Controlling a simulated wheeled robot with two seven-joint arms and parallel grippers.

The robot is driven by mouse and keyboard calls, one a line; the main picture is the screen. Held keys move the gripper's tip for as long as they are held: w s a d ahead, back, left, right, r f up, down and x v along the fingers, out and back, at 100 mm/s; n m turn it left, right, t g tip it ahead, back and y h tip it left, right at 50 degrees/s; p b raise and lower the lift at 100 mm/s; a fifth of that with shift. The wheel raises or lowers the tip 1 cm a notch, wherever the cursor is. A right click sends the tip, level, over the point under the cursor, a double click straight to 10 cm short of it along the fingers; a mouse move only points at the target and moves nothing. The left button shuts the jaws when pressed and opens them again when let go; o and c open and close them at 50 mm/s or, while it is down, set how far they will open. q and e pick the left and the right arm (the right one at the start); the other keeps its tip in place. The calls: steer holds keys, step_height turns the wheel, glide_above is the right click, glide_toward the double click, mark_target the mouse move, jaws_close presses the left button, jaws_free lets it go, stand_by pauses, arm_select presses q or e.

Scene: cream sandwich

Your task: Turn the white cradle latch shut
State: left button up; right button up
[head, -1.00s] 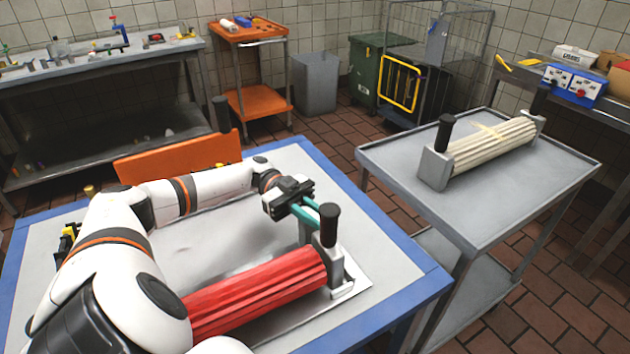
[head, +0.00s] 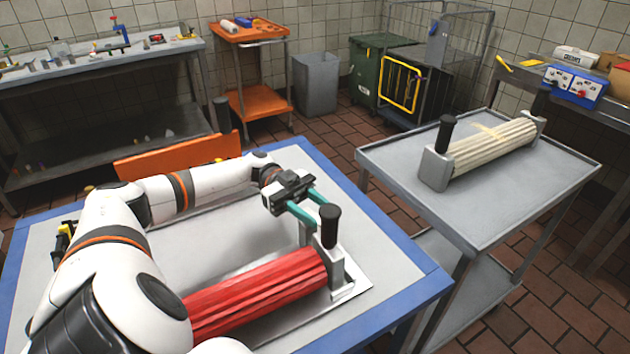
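A cream fluted roller (head: 495,147) lies in a grey cradle (head: 436,170) on the metal cart at the right. A black knob (head: 446,133) stands upright at its near end, and a pale yellow strip (head: 487,131) lies across its top. I cannot tell which part is the latch. A red fluted roller (head: 255,292) lies on the table before me, with a grey end bracket (head: 336,268) and an upright black knob (head: 330,226). My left gripper (head: 316,211) has its teal fingers apart and empty, just left of this knob, above the bracket. My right gripper is not in view.
The blue-edged table (head: 405,258) and the grey cart (head: 395,165) stand with a narrow floor gap between them. The cart top is clear around the cradle. My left arm crosses the table and hides part of the red roller's left side.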

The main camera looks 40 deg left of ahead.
mark_target(315, 217)
arm_select(q)
step_height(315, 217, up, 8)
steer(key=shift+r, duration=0.15)
stand_by(0.3)
